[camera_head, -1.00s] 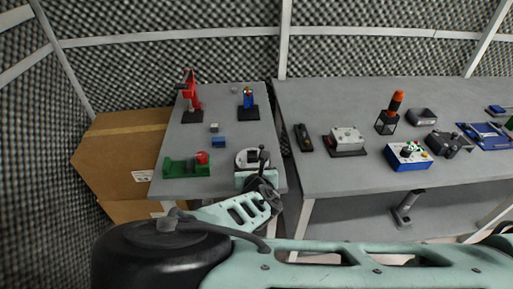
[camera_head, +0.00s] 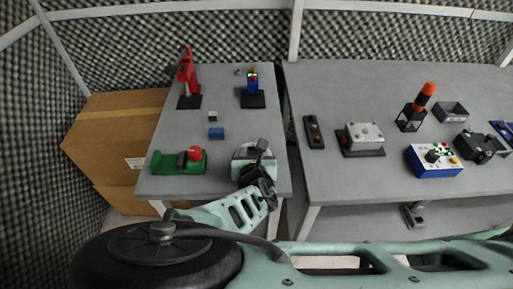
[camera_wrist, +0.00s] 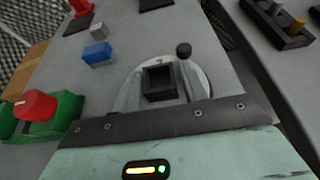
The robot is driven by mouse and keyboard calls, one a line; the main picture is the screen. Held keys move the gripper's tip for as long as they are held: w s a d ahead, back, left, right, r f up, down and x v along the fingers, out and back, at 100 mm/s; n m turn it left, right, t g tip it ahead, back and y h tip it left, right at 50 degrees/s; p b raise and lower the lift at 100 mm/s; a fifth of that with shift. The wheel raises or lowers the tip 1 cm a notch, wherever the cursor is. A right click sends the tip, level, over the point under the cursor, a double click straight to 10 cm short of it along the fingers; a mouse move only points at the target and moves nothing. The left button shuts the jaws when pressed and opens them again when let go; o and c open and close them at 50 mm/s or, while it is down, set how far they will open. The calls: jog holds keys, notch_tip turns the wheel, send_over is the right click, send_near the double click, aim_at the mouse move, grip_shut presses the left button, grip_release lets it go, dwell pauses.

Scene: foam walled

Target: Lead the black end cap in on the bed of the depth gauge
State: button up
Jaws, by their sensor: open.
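A black, square, hollow piece (camera_wrist: 160,83), which looks like the black end cap, stands at a pale round plate in the wrist view. My gripper (camera_wrist: 161,74) is open, with a grey finger on either side of the black piece; I cannot tell whether they touch it. In the head view my gripper (camera_head: 262,176) is at the front right of the left table, by the pale round device (camera_head: 243,160). A black ball knob (camera_wrist: 183,50) rises just beyond the right finger. I cannot tell for certain which device is the depth gauge.
A green fixture with a red knob (camera_head: 181,160) stands to the left. A blue block (camera_head: 216,133) and a small grey cube (camera_head: 212,116) lie mid-table. A red device (camera_head: 187,78) and a blue post device (camera_head: 253,90) stand behind. A gap separates the right table (camera_head: 350,95).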

jog(key=c, duration=0.7)
jog(key=shift+c, duration=0.2)
